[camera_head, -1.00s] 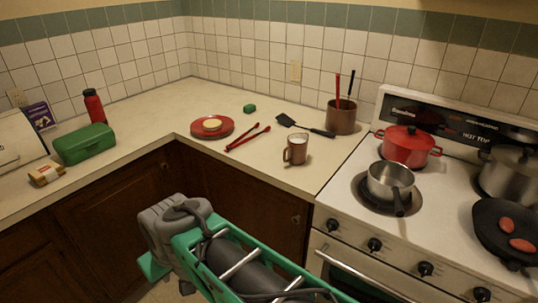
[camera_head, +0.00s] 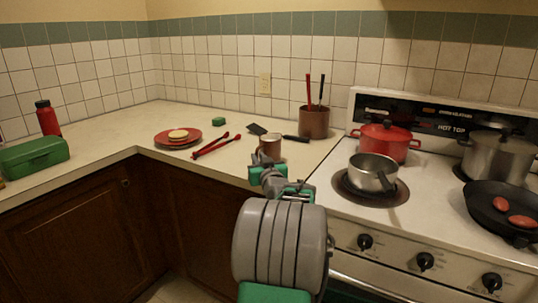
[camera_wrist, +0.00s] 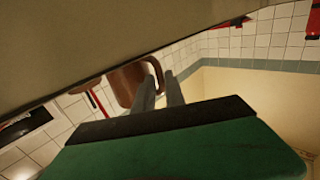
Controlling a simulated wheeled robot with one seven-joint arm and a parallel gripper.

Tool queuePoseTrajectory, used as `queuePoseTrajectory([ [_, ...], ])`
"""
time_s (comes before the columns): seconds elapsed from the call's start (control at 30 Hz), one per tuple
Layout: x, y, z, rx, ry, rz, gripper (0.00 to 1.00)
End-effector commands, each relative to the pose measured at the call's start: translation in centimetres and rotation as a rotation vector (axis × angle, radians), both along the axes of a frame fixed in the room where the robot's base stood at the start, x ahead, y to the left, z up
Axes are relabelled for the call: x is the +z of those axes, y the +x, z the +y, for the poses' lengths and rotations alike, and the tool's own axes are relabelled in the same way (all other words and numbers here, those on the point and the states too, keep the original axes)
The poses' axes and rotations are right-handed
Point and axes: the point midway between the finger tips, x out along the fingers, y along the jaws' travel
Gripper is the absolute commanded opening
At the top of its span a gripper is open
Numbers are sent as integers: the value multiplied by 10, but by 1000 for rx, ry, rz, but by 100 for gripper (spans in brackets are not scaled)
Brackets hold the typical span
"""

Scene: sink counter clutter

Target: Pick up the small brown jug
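The small brown jug (camera_head: 270,145) stands upright on the counter near its front edge, left of the stove. My gripper (camera_head: 272,178) is just in front of the jug in the head view and covers its lower part. In the wrist view the jug (camera_wrist: 125,84) hangs upside down in the picture, its handle towards my fingers. My gripper (camera_wrist: 161,88) shows two grey fingers with a gap between them. The handle lies close to the fingertips; I cannot tell whether they touch it.
A black spatula (camera_head: 257,129) lies behind the jug and red tongs (camera_head: 212,146) lie to its left. A red plate (camera_head: 178,139) is farther left. A brown utensil pot (camera_head: 314,123) stands behind right. The stove holds a steel saucepan (camera_head: 372,170) and a red pot (camera_head: 387,138).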

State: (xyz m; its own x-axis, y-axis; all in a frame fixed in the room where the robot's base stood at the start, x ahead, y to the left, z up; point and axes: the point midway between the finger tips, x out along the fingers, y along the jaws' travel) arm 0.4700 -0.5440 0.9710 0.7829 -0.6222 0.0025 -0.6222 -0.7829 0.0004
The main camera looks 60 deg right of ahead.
Motion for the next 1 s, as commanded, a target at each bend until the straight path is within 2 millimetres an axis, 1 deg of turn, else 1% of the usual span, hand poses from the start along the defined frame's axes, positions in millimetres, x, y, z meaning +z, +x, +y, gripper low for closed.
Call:
queuePoseTrajectory([
  [0.03, -1, 8, -6, 2, 1, 1, 15],
  [0.1, -1, 16, -12, 2, 2, 1, 15],
  [0.2, -1, 21, -16, 1, 1, 2, 15],
  [0.37, -1, 21, -16, 0, 1, 2, 15],
  [0.57, -1, 21, -16, 0, 1, 2, 0],
  [1.0, -1, 20, -16, 0, 2, 1, 0],
])
